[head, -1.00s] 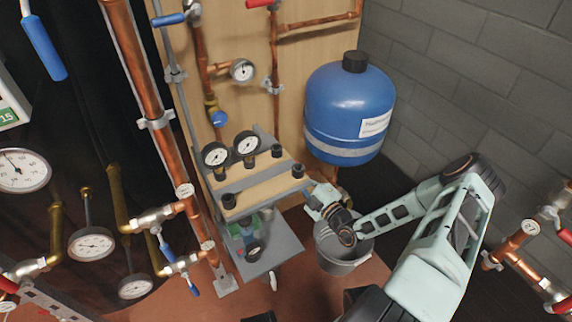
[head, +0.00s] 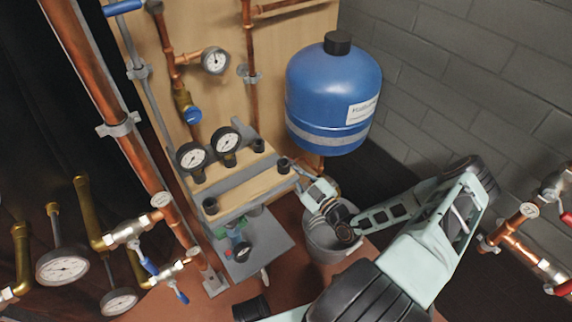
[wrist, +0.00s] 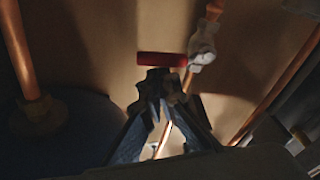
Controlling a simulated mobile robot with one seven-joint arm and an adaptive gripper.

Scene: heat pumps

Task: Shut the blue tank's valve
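The blue tank (head: 325,95), with a black cap and a white label, hangs in front of the wooden board in the head view. Its underside shows dark blue at the lower left of the wrist view (wrist: 70,130). In the wrist view, a red valve handle (wrist: 162,59) lies crosswise, with its pale metal valve body (wrist: 203,45) on a copper pipe at its right. My gripper (wrist: 163,82) has its fingers drawn together just below the handle; contact is unclear. In the head view my arm's end is below the tank; the fingertips and red handle are hidden there.
A grey shelf (head: 262,245) with gauges and black knobs stands left of my wrist. A grey bucket (head: 325,240) is below it. Copper pipes (wrist: 14,45) flank the handle in the wrist view. A block wall (head: 480,70) stands to the right.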

